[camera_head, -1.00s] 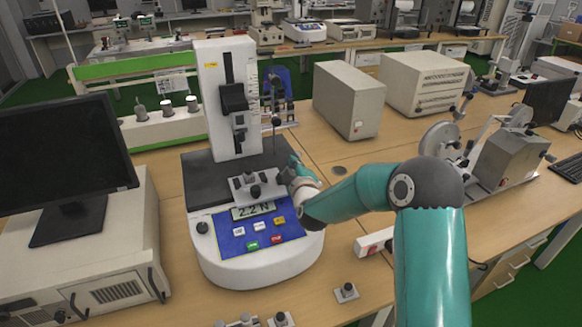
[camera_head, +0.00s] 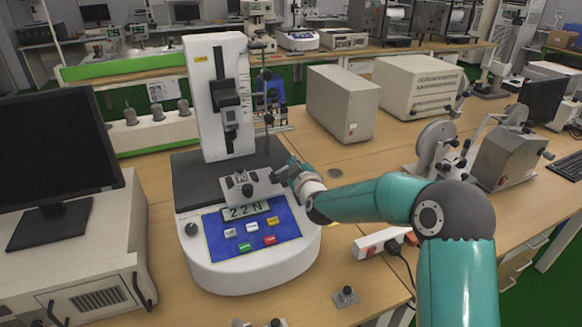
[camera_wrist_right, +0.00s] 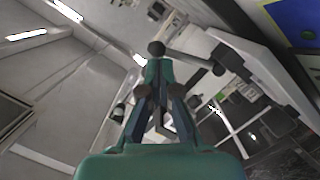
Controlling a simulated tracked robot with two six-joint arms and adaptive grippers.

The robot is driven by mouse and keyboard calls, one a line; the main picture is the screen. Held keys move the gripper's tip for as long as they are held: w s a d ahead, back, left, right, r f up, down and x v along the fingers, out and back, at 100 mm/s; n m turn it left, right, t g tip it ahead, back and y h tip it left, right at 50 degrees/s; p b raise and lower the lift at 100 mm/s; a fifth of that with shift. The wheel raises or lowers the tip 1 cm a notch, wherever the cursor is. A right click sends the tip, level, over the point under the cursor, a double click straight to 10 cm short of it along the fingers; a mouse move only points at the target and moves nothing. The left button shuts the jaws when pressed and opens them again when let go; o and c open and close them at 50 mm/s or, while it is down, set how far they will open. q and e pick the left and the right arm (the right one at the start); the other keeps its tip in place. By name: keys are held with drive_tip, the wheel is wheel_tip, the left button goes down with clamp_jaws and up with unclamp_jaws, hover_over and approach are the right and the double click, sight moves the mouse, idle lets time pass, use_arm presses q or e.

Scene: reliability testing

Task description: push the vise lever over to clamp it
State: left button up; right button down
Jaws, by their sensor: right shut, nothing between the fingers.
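The small grey vise (camera_head: 240,180) sits on the dark platform of the white test stand, above the display reading 2.2 N. It also shows in the right wrist view (camera_wrist_right: 265,62). There its lever, a rod with a round black knob (camera_wrist_right: 157,48), reaches left to just beyond my fingertips. My right gripper (camera_head: 289,167) is at the vise's right side. In the right wrist view the gripper (camera_wrist_right: 157,72) is shut and empty, with its tips close to the knob; I cannot tell whether they touch. My left gripper is not in view.
The test stand's white column (camera_head: 217,100) rises behind the vise. A monitor (camera_head: 58,150) on a beige unit stands at the left. Beige boxes (camera_head: 342,103) stand behind, and a grey machine (camera_head: 507,155) is at the right. A small fixture (camera_head: 345,296) lies on the front table.

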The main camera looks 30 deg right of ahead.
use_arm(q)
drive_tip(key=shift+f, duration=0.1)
use_arm(e)
drive_tip(key=shift+s+d, duration=0.1)
drive_tip(key=shift+d, duration=0.15)
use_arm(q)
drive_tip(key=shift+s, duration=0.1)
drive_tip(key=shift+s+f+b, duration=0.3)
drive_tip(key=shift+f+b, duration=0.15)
use_arm(e)
drive_tip(key=a+r+v, duration=0.1)
drive_tip(key=r+v, duration=0.1)
drive_tip(key=v, duration=1.1)
drive_tip(key=shift+w, duration=0.35)
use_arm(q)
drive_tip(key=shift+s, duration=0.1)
use_arm(e)
drive_tip(key=shift+a, duration=0.1)
